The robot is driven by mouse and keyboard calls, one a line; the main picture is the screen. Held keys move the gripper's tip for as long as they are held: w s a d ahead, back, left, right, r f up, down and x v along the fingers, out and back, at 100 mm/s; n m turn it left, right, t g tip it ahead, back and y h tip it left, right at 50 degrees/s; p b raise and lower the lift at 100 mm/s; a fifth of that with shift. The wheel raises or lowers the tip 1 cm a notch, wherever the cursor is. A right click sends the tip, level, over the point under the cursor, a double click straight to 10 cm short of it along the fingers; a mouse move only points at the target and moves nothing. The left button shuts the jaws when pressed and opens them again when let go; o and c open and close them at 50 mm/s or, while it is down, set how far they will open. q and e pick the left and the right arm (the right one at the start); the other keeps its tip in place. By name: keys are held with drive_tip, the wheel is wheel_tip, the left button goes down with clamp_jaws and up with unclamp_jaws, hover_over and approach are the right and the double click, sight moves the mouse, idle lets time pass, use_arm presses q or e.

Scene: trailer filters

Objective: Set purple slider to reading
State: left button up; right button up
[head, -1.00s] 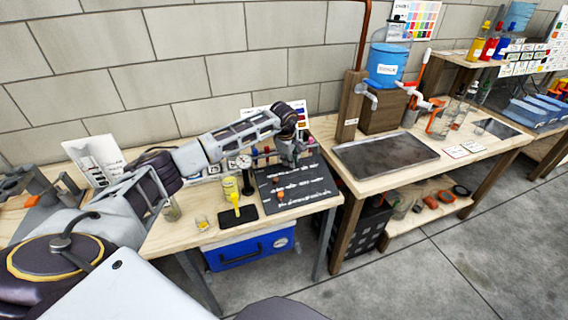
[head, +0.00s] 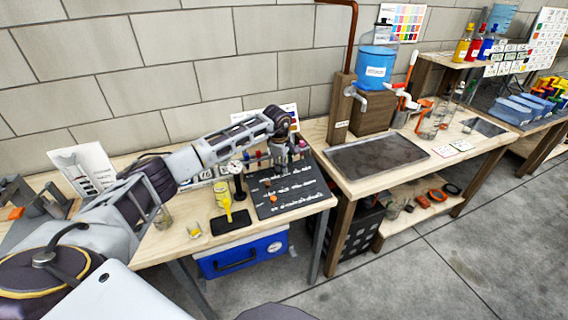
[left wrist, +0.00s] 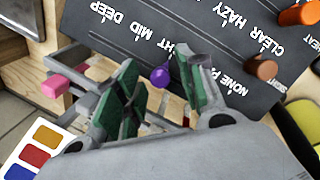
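The purple slider knob (left wrist: 160,77) shows between the fingers of my left gripper (left wrist: 158,88) in the left wrist view. The gripper is open, with green pads and a visible gap on each side of the knob. The dark slider board (left wrist: 105,25) carries white labels including NONE, MID and DEEP, and a row with CLEAR and HAZY. A label near the knob is partly hidden by a finger. In the head view the left gripper (head: 282,163) reaches down over the back of the board (head: 290,200). The right gripper is not in view.
A brown knob (left wrist: 262,68) and an orange knob (left wrist: 300,14) stand on the board. A pink block (left wrist: 55,87) is left of the fingers. A yellow bottle (head: 223,202), black mat (head: 230,223) and round dial (head: 236,168) stand left of the board.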

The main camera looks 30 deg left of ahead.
use_arm(q)
drive_tip(key=v, duration=1.2)
idle(0.6)
